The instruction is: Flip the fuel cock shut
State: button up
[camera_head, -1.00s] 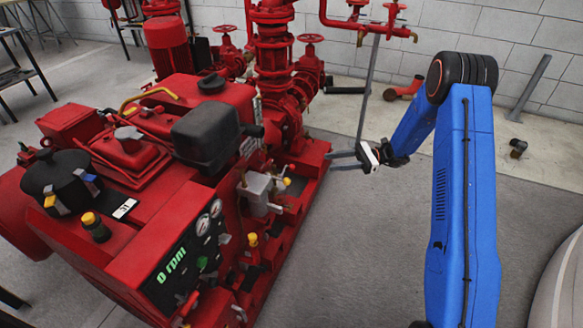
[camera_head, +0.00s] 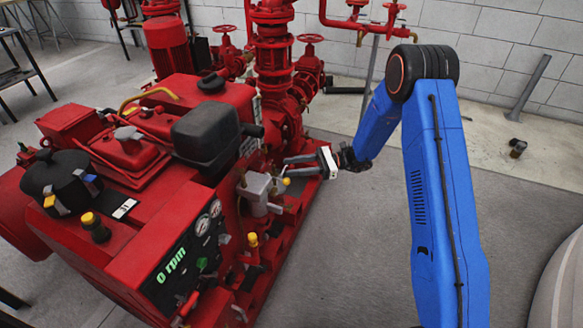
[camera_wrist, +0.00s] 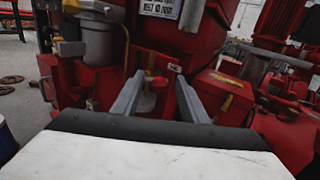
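My gripper (camera_head: 287,167) is open and empty, its two fingers apart and pointing left at the side of the red engine set (camera_head: 130,230). In the wrist view a small red handle (camera_wrist: 158,82) above a pale cup-shaped part (camera_wrist: 147,103) shows between the finger tips, beyond them. It may be the fuel cock; I cannot tell for sure. A grey filter-like body (camera_wrist: 98,42) with a yellowish lever or knob (camera_wrist: 70,48) is to the left. In the head view a grey block (camera_head: 258,190) with a yellow knob (camera_head: 286,181) sits just below my fingers. No contact is visible.
A black tank-like box (camera_head: 205,135) stands on the engine, left of my gripper. Red pipes and valves (camera_head: 275,60) rise behind. A gauge panel (camera_head: 190,250) reading 0 rpm faces the front. The grey floor (camera_head: 350,240) right of the set is clear.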

jog(key=shift+s+a, duration=0.1)
jog(key=shift+a, duration=0.35)
jog(key=c, duration=0.9)
jog(key=shift+w+f+m+y, duration=0.1)
jog(key=shift+f+m+y, duration=0.35)
jog(key=shift+m, duration=0.35)
jog(key=shift+w+f+m+y, duration=0.1)
jog(key=shift+f+m+y, duration=0.3)
jog(key=shift+m, duration=0.4)
jog(key=shift+r, duration=0.1)
jog(key=o, duration=0.9)
jog(key=shift+a, duration=0.1)
jog(key=v, duration=1.7)
jog(key=shift+d, duration=0.2)
